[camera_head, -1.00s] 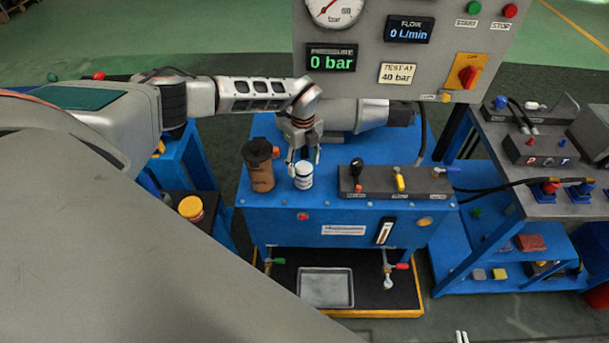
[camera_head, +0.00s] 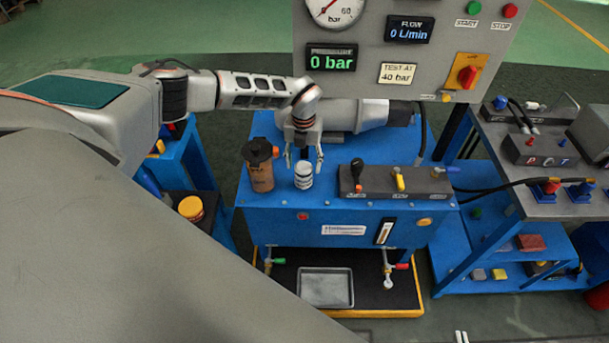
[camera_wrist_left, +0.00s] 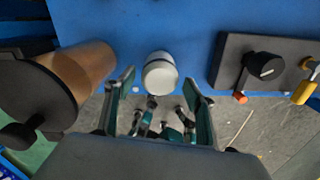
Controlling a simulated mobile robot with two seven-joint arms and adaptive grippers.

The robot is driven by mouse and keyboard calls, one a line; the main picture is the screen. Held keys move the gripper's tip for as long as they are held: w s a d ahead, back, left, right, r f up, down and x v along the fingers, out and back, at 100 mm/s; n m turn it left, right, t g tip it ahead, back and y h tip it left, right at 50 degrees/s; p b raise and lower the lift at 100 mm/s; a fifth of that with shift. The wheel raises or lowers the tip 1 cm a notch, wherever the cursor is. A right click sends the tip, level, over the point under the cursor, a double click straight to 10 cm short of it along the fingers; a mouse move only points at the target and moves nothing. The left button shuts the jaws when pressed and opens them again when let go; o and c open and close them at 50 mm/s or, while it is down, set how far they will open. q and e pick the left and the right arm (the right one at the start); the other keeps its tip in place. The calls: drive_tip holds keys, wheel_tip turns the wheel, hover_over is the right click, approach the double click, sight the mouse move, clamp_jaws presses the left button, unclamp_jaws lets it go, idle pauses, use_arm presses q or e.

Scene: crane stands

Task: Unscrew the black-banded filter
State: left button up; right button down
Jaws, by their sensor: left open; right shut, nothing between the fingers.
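The black-banded filter (camera_head: 303,176) is a small white canister with dark bands, upright at the front of the blue bench top (camera_head: 335,170). In the left wrist view the filter (camera_wrist_left: 160,75) appears just ahead of the fingers, roughly centred between them. My left gripper (camera_head: 304,163) is open behind and slightly above the filter in the head view, one finger to each side. The fingers (camera_wrist_left: 160,92) show no clear contact with it. Only two small pale tips of my right gripper (camera_head: 461,338) show at the bottom edge, close together; no object shows between them.
A brown cylinder with a black top (camera_head: 260,168) stands close left of the filter. A dark valve block (camera_head: 380,188) with black, yellow and blue handles is to the right. A metal tray (camera_head: 326,287) lies below the bench. The gauge panel reads 0 bar.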

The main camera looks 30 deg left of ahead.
use_arm(q)
drive_tip(key=m, duration=0.5)
drive_tip(key=m, duration=0.5)
idle(0.4)
drive_tip(key=c, duration=1.1)
drive_tip(key=shift+c, duration=0.7)
drive_tip(key=shift+r, duration=0.1)
drive_tip(key=shift+n, duration=0.3)
drive_tip(key=n, duration=0.4)
clamp_jaws()
drive_tip(key=shift+n, duration=0.4)
